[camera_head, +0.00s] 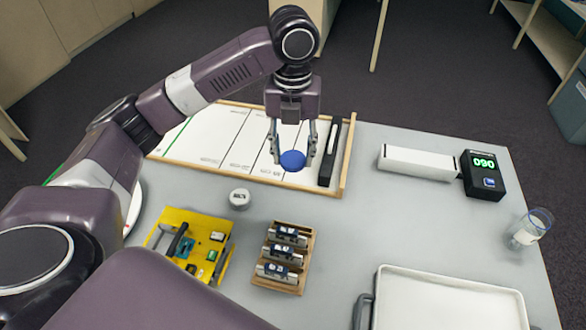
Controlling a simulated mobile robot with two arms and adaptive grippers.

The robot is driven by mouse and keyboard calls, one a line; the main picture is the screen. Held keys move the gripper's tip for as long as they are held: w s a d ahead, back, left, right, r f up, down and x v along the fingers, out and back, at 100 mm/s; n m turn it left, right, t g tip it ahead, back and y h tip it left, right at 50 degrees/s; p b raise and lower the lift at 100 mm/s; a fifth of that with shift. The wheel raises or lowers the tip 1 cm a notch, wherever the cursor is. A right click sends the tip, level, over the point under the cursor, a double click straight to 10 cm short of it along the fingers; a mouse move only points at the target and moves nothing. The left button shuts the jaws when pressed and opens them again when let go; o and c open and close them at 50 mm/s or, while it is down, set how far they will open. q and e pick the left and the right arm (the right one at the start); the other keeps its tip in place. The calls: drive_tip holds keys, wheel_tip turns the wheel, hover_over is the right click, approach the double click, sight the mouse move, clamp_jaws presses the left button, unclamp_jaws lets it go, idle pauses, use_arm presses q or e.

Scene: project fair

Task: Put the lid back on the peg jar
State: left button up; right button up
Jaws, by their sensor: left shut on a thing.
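My left gripper (291,158) is shut on a round blue lid (292,160). It holds the lid above the wooden-framed white board at the back of the table. A clear jar (531,229) with a pale label stands near the table's right edge, far to the right of the gripper. Its top looks open, and its contents are too small to tell. My right gripper is out of view.
A white bar with a black display box (482,176) lies at the back right, and a white tray (450,302) at the front right. A wooden rack (294,229), yellow board (164,217) and small white round item (239,198) are left of centre. The table's middle (390,220) is clear.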

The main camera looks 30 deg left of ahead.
use_arm(q)
drive_tip(key=shift+r, duration=0.55)
